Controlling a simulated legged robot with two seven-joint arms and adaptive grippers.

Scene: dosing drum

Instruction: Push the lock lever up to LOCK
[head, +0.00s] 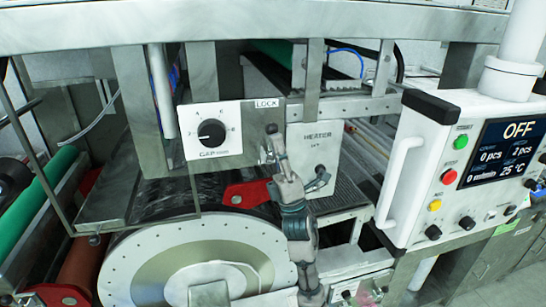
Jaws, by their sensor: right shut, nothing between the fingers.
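The LOCK label (267,104) is on the grey plate just right of the GAP dial. Below it is the small lock lever, with a dark round tip (271,129) a little under the label. My right gripper (278,148) comes up from below with its fingers closed and pointing up. Its fingertips are at the lever, just under the dark tip, and overlap it in the picture. I cannot tell if they touch. The fingers hide part of the lever. My left gripper is not in view.
The white GAP dial panel (226,146) is close on the left and the HEATER panel (327,138) close on the right. A red bracket (247,194) and the large drum (165,264) lie below. The control box (466,165), reading OFF, stands at right with a white handle.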

